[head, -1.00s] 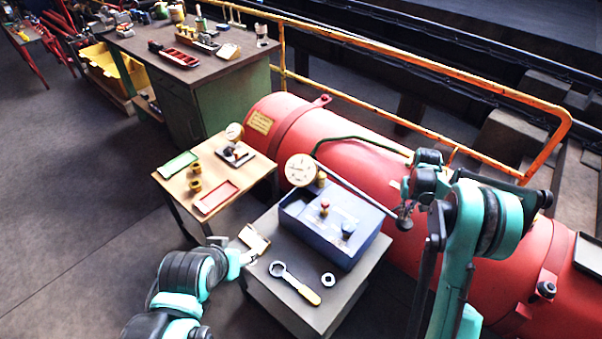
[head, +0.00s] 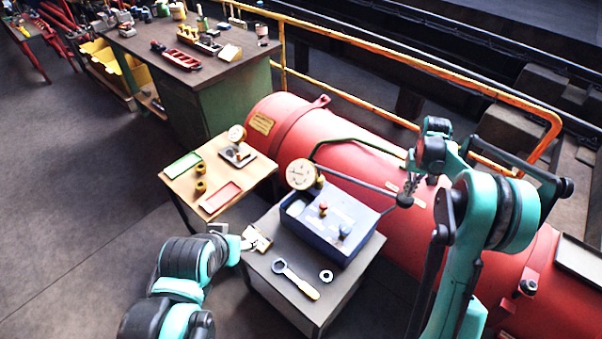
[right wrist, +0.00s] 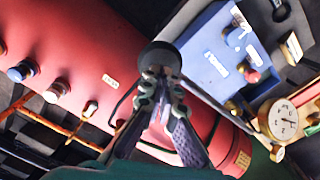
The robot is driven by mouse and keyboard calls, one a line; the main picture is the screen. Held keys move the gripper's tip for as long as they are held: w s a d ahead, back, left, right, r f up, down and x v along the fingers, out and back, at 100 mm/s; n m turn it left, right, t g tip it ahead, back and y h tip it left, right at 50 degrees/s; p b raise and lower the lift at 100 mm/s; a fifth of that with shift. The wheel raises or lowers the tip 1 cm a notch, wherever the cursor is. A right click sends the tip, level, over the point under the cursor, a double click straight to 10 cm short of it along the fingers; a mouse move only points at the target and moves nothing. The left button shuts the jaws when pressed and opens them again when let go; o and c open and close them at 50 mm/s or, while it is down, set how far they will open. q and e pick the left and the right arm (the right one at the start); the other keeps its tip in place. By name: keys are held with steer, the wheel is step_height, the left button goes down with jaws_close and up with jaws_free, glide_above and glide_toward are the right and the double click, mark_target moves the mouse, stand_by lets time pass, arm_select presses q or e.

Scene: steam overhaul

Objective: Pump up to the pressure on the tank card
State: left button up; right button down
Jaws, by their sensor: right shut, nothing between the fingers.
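The blue pump box (head: 332,222) stands on a small grey table, with a round white gauge (head: 301,174) at its back left corner. The gauge also shows in the right wrist view (right wrist: 283,118); I cannot read it surely. A long grey lever (head: 358,184) reaches right to a dark knob (head: 404,201). My right gripper (head: 408,190) is shut and empty, its fingertips at this knob (right wrist: 160,58). A yellow plate (head: 262,124) is on the red tank (head: 350,150); its writing is too small to read. My left gripper (head: 245,242) is beside a tan card (head: 257,238); its jaws are unclear.
A wrench (head: 296,279) and a ring nut (head: 326,276) lie on the grey table's (head: 335,300) front. An orange railing (head: 400,60) runs behind the tank. The floor at left is clear.

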steer(key=shift+f, duration=0.1)
stand_by(0.3)
steer(key=shift+f+b, duration=3.95)
steer(key=shift+f, duration=1.5)
step_height(320, 180, up, 11)
steer(key=p, duration=0.6)
steer(key=shift+p, duration=0.4)
steer(key=shift+r+p, duration=1.6)
steer(key=shift+r, duration=0.95)
